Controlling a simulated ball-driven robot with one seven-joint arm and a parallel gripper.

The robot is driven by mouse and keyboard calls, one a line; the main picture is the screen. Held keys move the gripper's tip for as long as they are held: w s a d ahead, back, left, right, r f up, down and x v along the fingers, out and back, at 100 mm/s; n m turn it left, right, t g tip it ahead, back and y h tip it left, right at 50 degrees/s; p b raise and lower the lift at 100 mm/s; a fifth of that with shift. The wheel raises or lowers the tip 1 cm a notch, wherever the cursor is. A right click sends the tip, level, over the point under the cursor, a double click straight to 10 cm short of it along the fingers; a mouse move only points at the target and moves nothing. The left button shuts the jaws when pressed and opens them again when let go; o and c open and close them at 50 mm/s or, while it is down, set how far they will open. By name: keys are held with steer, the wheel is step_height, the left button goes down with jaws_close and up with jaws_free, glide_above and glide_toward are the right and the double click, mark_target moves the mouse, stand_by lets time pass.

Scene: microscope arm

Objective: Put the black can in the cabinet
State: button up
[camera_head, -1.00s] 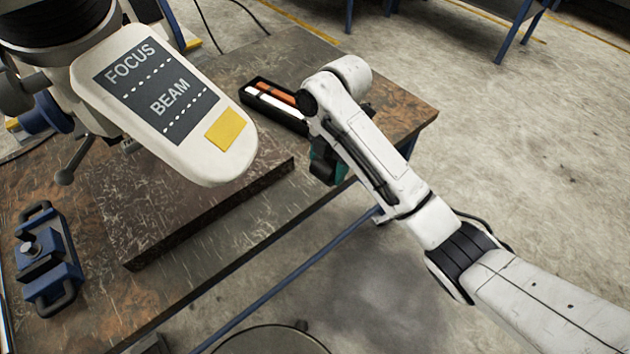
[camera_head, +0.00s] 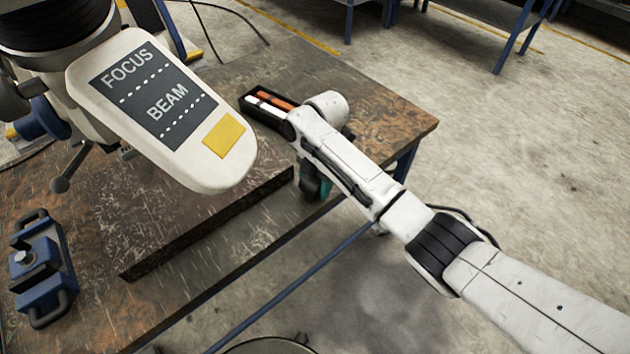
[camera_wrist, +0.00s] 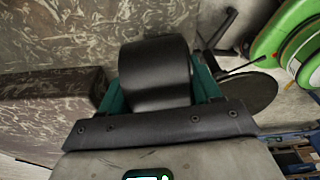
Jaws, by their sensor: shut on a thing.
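The black can (camera_wrist: 155,72) sits between the teal fingers of my gripper (camera_wrist: 160,88) in the wrist view. My gripper is shut on it. In the head view my gripper (camera_head: 316,186) is near the right end of the dark slab, by the table's front edge. My white arm hides most of it there, and I cannot make out the can. I cannot tell from these views how high the can is above the table. No cabinet can be made out in either view.
A microscope arm labelled FOCUS and BEAM (camera_head: 165,110) overhangs the left. Open floor (camera_head: 500,150) lies at right.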

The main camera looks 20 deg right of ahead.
steer(key=shift+f, duration=0.2)
steer(key=o, duration=1.3)
steer(key=shift+o, duration=0.2)
